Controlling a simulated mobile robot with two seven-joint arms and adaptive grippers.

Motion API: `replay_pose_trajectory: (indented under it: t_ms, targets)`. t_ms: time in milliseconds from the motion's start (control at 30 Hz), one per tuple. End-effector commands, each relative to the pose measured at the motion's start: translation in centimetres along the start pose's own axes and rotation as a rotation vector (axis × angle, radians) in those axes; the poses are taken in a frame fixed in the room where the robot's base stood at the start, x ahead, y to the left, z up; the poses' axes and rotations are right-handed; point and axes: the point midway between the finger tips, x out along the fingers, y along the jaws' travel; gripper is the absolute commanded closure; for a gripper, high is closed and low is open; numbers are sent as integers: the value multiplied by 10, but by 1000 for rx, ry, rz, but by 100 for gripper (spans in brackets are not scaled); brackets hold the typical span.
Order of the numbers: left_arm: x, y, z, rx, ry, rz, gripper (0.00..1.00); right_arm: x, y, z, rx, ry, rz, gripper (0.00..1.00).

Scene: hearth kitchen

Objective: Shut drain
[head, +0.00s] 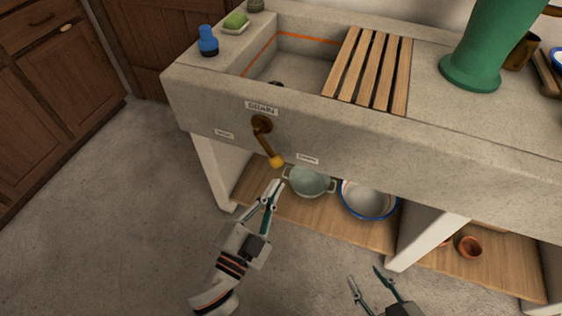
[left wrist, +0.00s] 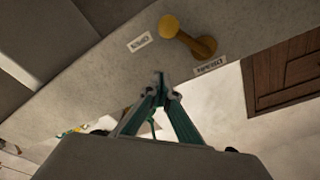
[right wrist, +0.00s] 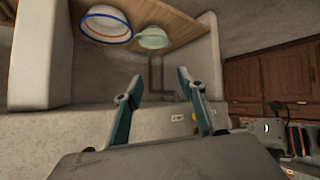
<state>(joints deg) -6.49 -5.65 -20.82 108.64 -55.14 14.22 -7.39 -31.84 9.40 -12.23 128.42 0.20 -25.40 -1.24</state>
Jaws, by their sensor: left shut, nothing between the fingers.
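The drain lever (head: 266,142) is a dark bronze arm on the front of the stone sink, under a plate reading DRAIN (head: 262,108). It hangs down and slants right, ending in a yellow knob (head: 277,161). Small plates flank it left (head: 224,134) and right (head: 307,159); their words are hard to read. The lever also shows in the left wrist view (left wrist: 191,38). My left gripper (head: 275,187) is shut and empty, just below the knob and apart from it. My right gripper (head: 367,277) is open and empty, low in front of the shelf.
The sink basin (head: 303,62) has a wooden slatted rack (head: 370,68) over its right part. A green pot (head: 308,181) and a blue-rimmed white basin (head: 369,200) stand on the wooden shelf below. A white leg (head: 428,243) divides the shelf. The floor at left is clear.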

Motion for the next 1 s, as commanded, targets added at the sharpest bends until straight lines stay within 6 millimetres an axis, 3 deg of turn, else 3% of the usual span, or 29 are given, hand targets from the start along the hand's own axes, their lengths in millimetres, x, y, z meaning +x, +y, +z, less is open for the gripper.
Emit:
replay_pose_trajectory:
  t_ms: [233, 367, 867, 900, 1000]
  targets:
    - [2, -1, 0, -1, 0, -1, 100, 0, 0, -1, 0, 1, 0, 60]
    - [12, -1, -1, -1, 1, -2, 100, 0, 0, 0, 0, 1, 0, 60]
    - [104, -1, 0, -1, -1, -1, 100, 0, -2, 3, 3, -4, -4, 60]
    - [96, 4, 14, -3, -10, 4, 100, 1, -5, 11, 7, -16, -8, 60]
    - [90, 4, 28, -5, -10, 4, 100, 2, -6, 12, 8, -16, -11, 60]
